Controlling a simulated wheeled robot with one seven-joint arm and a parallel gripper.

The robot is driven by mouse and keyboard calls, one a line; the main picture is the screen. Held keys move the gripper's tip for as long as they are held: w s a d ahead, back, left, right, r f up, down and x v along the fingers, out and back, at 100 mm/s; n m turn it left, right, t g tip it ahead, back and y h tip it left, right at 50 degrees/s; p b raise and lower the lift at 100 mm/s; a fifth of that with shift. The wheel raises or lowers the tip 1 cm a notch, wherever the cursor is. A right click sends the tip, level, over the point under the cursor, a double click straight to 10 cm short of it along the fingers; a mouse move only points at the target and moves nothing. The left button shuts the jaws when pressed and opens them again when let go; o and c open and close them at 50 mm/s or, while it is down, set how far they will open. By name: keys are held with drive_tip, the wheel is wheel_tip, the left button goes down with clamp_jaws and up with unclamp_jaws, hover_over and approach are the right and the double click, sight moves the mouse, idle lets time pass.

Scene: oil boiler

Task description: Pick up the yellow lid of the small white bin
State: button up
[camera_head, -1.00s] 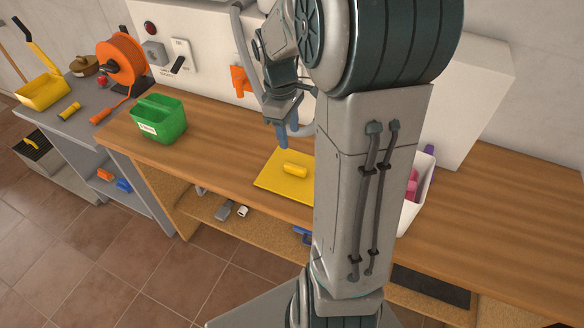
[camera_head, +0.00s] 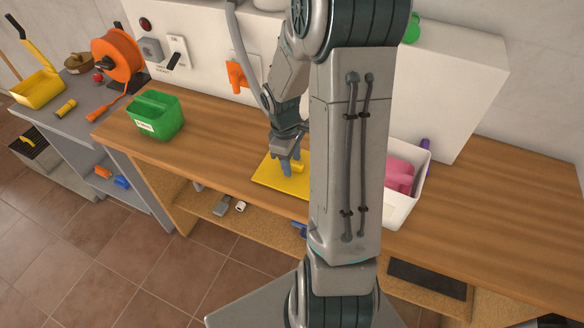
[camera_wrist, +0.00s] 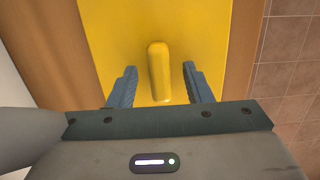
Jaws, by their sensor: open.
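The yellow lid (camera_head: 270,178) lies flat on the wooden worktop, with a raised yellow handle (camera_wrist: 159,72) on it. My gripper (camera_head: 292,168) is over the lid, low and close to the handle. In the wrist view my gripper (camera_wrist: 158,84) is open, with one blue finger on each side of the handle and a gap on both sides. The small white bin (camera_head: 408,208) stands on the worktop to the right, partly hidden by my arm.
A green bin (camera_head: 155,115) stands on the worktop at the left. An orange fixture (camera_head: 236,76) is on the white boiler (camera_head: 200,25) behind. A grey table (camera_head: 75,100) with an orange reel (camera_head: 117,55) is further left.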

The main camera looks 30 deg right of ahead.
drive_tip(key=shift+c, duration=0.3)
clamp_jaws()
